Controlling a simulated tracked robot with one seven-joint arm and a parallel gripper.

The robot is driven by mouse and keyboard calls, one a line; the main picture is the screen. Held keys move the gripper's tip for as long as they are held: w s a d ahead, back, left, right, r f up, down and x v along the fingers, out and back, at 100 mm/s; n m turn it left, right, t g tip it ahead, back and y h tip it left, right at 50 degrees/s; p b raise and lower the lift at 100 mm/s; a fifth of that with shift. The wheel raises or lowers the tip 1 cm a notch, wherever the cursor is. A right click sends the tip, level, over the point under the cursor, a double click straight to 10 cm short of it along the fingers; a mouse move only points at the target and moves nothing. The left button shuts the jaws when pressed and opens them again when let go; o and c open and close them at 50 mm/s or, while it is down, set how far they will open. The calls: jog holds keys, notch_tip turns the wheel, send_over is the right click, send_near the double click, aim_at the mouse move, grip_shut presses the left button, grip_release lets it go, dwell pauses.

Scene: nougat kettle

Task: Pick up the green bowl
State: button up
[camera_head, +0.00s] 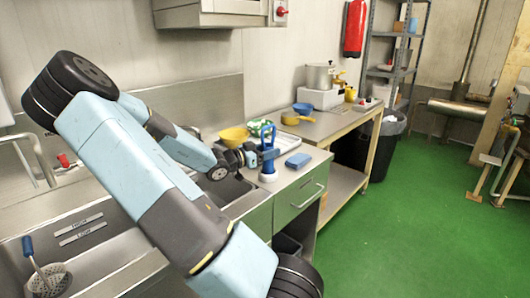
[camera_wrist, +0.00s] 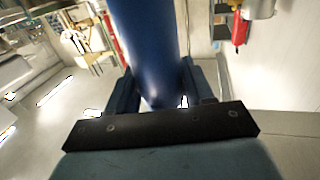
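A green and white rounded thing (camera_head: 258,126), which looks like the green bowl, sits on the counter behind my gripper in the head view. Its lower part is hidden by the arm and a blue upright thing. My gripper (camera_head: 262,157) is low over the counter, in front of and apart from the green bowl. In the wrist view my gripper (camera_wrist: 165,85) has a finger on each side of a large, smooth blue shape (camera_wrist: 145,45). It is probably the blue upright thing (camera_head: 268,142). I cannot tell whether the fingers press on it. The wrist view shows no green bowl.
A blue block (camera_head: 298,160) lies near the counter's right edge. A yellow pan (camera_head: 291,118), a blue bowl (camera_head: 303,107) and a pot (camera_head: 320,76) stand farther back. Sinks (camera_head: 95,240) lie left.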

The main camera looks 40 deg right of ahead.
jog(key=o, duration=0.4)
jog(key=shift+r, duration=0.1)
